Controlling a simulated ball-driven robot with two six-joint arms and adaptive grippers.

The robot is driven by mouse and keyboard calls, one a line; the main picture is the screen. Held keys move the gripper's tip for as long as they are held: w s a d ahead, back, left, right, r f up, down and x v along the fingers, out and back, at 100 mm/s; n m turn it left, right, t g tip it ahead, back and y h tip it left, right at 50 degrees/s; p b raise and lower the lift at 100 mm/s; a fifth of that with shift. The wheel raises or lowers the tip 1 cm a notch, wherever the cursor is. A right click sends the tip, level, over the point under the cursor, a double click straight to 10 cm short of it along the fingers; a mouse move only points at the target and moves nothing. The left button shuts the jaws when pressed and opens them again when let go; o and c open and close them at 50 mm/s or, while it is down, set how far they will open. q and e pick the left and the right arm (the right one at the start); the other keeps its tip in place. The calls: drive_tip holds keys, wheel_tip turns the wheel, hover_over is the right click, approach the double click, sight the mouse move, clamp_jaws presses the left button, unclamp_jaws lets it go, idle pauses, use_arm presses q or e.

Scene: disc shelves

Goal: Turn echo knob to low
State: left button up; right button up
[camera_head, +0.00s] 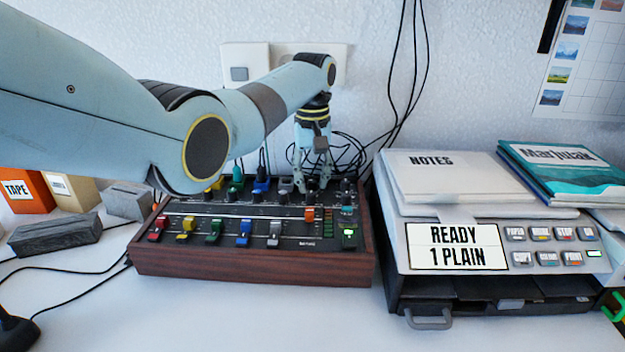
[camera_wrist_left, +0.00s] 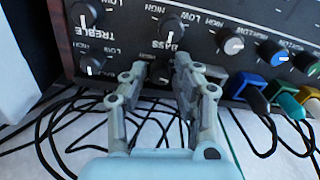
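The mixer (camera_head: 255,267) has a dark panel with wooden sides and stands on the white table. My left gripper (camera_head: 312,185) points down over the back right of its panel. In the left wrist view the left gripper (camera_wrist_left: 160,66) has its fingers apart, with a dark knob (camera_wrist_left: 160,72) between the tips; I cannot tell whether they touch it. Black knobs marked treble (camera_wrist_left: 83,16) and bass (camera_wrist_left: 171,27) sit beyond it, and another black knob (camera_wrist_left: 93,66) to its left. No echo label is readable. My right gripper is not in view.
Coloured plugs, including a blue one (camera_wrist_left: 246,86), and loose black cables (camera_wrist_left: 75,130) crowd the mixer's back edge. A printer (camera_head: 500,255) with a notes stack (camera_head: 445,180) stands close on the right. Coloured sliders line the front.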

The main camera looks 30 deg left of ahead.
use_arm(q)
clamp_jaws()
drive_tip(key=n+p, duration=0.2)
drive_tip(key=p, duration=0.1)
drive_tip(key=shift+r+n, duration=0.3)
drive_tip(key=shift+r, duration=0.05)
drive_tip(key=shift+f+n+p, duration=0.2)
drive_tip(key=shift+n+p, duration=0.1)
drive_tip(key=shift+n, duration=0.6)
drive_tip(key=shift+f, duration=0.15)
unclamp_jaws()
